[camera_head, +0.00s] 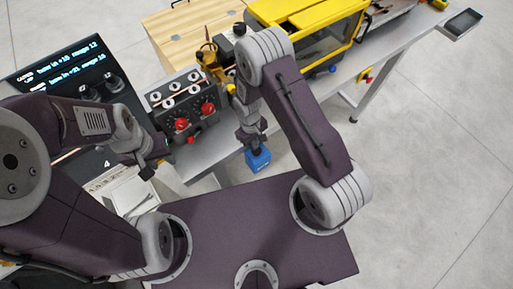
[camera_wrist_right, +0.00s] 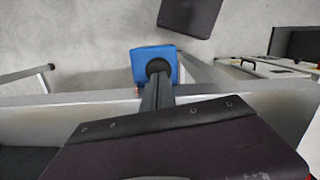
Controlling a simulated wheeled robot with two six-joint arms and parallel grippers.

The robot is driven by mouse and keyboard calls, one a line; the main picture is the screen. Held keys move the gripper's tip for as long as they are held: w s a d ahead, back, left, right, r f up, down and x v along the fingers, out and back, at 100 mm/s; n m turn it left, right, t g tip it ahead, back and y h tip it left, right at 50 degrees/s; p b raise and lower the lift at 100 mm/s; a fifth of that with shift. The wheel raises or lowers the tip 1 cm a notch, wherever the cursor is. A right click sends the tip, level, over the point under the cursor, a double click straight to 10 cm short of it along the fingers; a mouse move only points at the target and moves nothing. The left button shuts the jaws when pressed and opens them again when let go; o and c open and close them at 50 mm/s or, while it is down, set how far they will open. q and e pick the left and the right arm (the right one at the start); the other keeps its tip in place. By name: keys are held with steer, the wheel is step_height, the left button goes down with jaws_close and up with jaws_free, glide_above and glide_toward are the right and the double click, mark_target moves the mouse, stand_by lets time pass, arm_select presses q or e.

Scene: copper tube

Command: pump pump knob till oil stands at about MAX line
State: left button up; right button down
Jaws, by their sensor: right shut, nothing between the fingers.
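A small blue box-like unit (camera_head: 258,161) sits at the front edge of the bench, with a black round part that looks like the pump knob on its top. The blue unit also shows in the right wrist view (camera_wrist_right: 141,64), with the dark round knob (camera_wrist_right: 158,67) on it. My right gripper (camera_head: 252,146) points down at the knob, shut and empty; its fingertips (camera_wrist_right: 158,80) overlap the knob, and I cannot tell whether they touch. My left gripper (camera_head: 148,172) hangs at the left, too small to read its jaws. No oil level or MAX line is readable.
A machine panel with red knobs (camera_head: 181,124) stands on the grey bench beside my right arm. A yellow-framed enclosure (camera_head: 310,25) stands behind. A dark screen (camera_head: 60,70) is at the left. A dark tray (camera_head: 463,22) is at the far right. Open floor lies at the right.

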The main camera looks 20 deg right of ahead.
steer(key=shift+w+a+r, duration=0.2)
steer(key=shift+w+a, duration=0.1)
steer(key=shift+w, duration=0.25)
steer(key=shift+w+a+r, duration=0.15)
steer(key=shift+w+a, duration=0.1)
steer(key=shift+w, duration=0.3)
steer(key=shift+w+a, duration=0.15)
steer(key=shift+w, duration=0.05)
steer(key=shift+r, duration=0.1)
steer(key=shift+r+b, duration=0.4)
step_height(320, 180, up, 8)
steer(key=b, duration=0.2)
steer(key=shift+w+a, duration=0.2)
steer(key=shift+w, duration=0.2)
